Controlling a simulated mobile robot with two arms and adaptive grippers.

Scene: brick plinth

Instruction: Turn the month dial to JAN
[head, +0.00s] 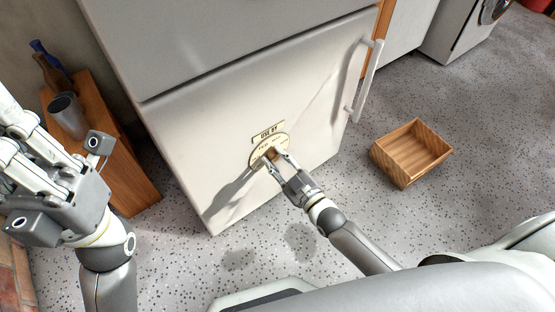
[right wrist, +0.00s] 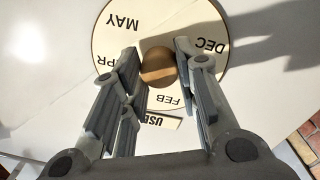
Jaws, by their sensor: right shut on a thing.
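A round cream month dial (head: 257,152) sits on the white fridge door with a "USE BY" plate (head: 267,132) just above it. In the right wrist view the dial (right wrist: 150,20) appears upside down, with FEB nearest the plate (right wrist: 163,122). MAY, part of APR and DEC also show; a finger covers the rim between FEB and DEC. My right gripper (head: 273,158) is shut on the dial's brown knob (right wrist: 158,66), one finger on each side. My left gripper (head: 30,145) is raised at the left, away from the dial, its fingertips not clearly shown.
A wooden stand (head: 125,175) with a grey cup (head: 67,115) and bottles is left of the fridge. The fridge handle (head: 364,80) is right of the dial. An open wooden crate (head: 425,145) lies on the speckled floor to the right, with clear floor around it.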

